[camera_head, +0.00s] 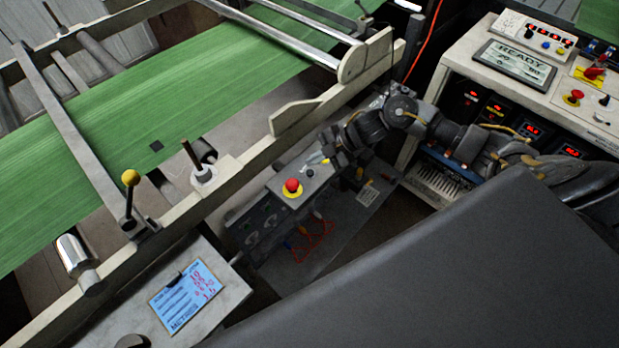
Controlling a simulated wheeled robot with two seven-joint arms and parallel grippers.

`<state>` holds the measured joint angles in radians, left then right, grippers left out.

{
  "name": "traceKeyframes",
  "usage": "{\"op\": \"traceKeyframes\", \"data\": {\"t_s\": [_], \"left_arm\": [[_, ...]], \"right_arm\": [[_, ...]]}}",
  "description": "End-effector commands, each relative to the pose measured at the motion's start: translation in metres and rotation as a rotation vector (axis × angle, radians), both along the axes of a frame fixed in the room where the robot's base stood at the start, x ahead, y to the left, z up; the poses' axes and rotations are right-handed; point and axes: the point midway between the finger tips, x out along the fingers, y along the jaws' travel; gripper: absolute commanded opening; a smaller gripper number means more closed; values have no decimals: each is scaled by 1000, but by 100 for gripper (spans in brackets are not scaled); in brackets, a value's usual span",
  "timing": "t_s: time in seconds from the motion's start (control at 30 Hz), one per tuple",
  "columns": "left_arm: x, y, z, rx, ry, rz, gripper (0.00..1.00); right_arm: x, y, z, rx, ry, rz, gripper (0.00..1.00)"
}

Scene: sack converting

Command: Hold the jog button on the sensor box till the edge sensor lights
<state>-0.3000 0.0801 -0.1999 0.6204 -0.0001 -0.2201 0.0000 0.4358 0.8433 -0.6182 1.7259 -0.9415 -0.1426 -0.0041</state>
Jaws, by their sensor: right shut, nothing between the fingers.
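The sensor box (268,207) is a grey box beside the machine rail, with a red mushroom button (292,186) on a yellow ring on its top. My right gripper (330,160) is at the box's far end, shut and empty, beyond the red button. The jog button cannot be made out; the gripper may cover it, and I cannot tell whether the fingers touch the box. No lit edge sensor can be made out along the green web (190,95). My left gripper is not in view.
A white machine rail (240,160) runs beside the box. A yellow-knobbed lever (130,178) stands on it. Red cables (318,240) hang below the box. A control console (530,65) reading READY is at upper right. A blue card (185,297) lies at lower left.

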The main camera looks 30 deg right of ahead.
Motion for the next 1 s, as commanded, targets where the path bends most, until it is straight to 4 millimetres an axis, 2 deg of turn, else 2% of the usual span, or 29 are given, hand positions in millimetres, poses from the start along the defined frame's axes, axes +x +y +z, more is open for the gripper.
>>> {"op": "traceKeyframes", "data": {"t_s": [0.03,0.2,1.0], "left_arm": [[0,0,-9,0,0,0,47],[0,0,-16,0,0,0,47],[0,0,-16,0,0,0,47]], "right_arm": [[0,0,-11,0,1,-1,0],[0,0,-21,0,1,-1,0],[0,0,-22,0,0,0,0]]}}
